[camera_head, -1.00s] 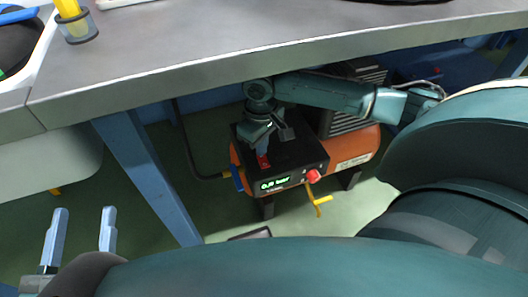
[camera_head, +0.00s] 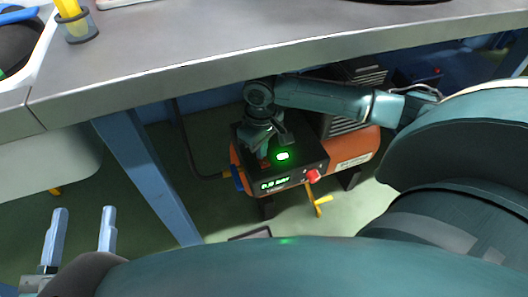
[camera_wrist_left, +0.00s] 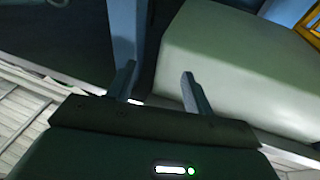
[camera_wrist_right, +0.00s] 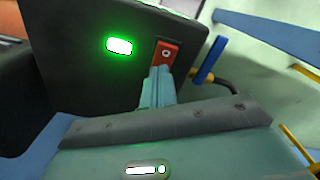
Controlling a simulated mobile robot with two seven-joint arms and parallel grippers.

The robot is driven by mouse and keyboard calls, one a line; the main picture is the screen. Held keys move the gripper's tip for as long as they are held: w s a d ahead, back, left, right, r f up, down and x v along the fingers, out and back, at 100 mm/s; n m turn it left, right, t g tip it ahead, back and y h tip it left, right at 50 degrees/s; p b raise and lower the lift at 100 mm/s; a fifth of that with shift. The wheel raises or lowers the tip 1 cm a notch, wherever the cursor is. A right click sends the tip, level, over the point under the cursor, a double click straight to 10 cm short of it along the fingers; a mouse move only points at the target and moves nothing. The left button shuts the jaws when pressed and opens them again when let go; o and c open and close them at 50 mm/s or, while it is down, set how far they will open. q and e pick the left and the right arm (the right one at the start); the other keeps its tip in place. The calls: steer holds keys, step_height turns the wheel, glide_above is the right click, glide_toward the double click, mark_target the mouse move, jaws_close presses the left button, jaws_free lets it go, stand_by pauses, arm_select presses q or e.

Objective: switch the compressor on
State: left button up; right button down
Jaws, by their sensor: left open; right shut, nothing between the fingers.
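The compressor is an orange tank (camera_head: 350,147) with a black control box (camera_head: 307,160) under the workbench. The box's front display (camera_head: 275,183) shows green digits, and a red knob (camera_head: 313,176) sits beside it. A green lamp (camera_head: 282,156) glows on the box top; it also shows in the right wrist view (camera_wrist_right: 119,46). A red rocker switch (camera_wrist_right: 166,54) is on the box top. My right gripper (camera_wrist_right: 161,72) is shut, its fingertips at the switch's lower edge, apparently touching it. My left gripper (camera_head: 82,212) is open and empty, away at the lower left.
The workbench top (camera_head: 200,62) overhangs the compressor. A blue bench leg (camera_head: 150,175) stands left of it, between my two grippers. A yellow-handled valve (camera_head: 319,203) sticks out at the compressor's front. A pale bin (camera_head: 45,165) is at the left.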

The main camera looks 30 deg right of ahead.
steer(key=shift+s+f, duration=0.1)
steer(key=shift+r+p, duration=0.8)
steer(key=shift+p, duration=0.3)
steer(key=shift+r+p, duration=0.35)
steer(key=shift+p, duration=0.15)
step_height(320, 180, up, 3)
steer(key=p, duration=0.4)
steer(key=shift+f, duration=0.15)
steer(key=shift+r+p, duration=0.35)
steer(key=shift+p, duration=0.15)
steer(key=shift+r+p, duration=0.6)
steer(key=shift+p, duration=0.25)
arm_select(q)
steer(key=a+g+y, duration=0.2)
steer(key=y, duration=0.1)
steer(key=shift+a+n+g+y, duration=0.3)
steer(key=shift+g, duration=0.1)
